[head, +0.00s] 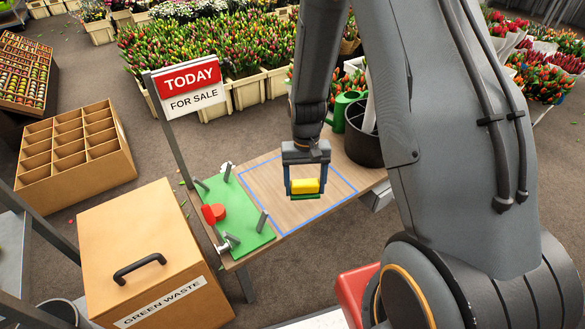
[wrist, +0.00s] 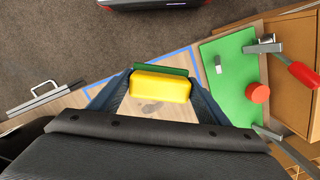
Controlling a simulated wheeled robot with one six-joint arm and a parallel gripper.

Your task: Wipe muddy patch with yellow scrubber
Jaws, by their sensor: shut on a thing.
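My gripper (head: 305,188) is shut on the yellow scrubber (head: 308,185), a yellow block with a green face. It holds the scrubber over the blue-outlined square on the wooden table; I cannot tell whether the green face touches the wood. In the wrist view the scrubber (wrist: 160,86) sits between the two fingers, green face toward the top. A faint grey-brown smudge, the muddy patch (wrist: 152,106), shows on the wood just beside the scrubber. The scrubber and gripper may hide part of it. I cannot make out the patch in the head view.
A green board (head: 232,215) with a red knob (head: 213,213) and metal clamps lies left of the square. A dark bucket (head: 364,145) and a green watering can (head: 343,108) stand behind right. A sign (head: 189,89) rises behind left. A green-waste box (head: 150,250) stands front left.

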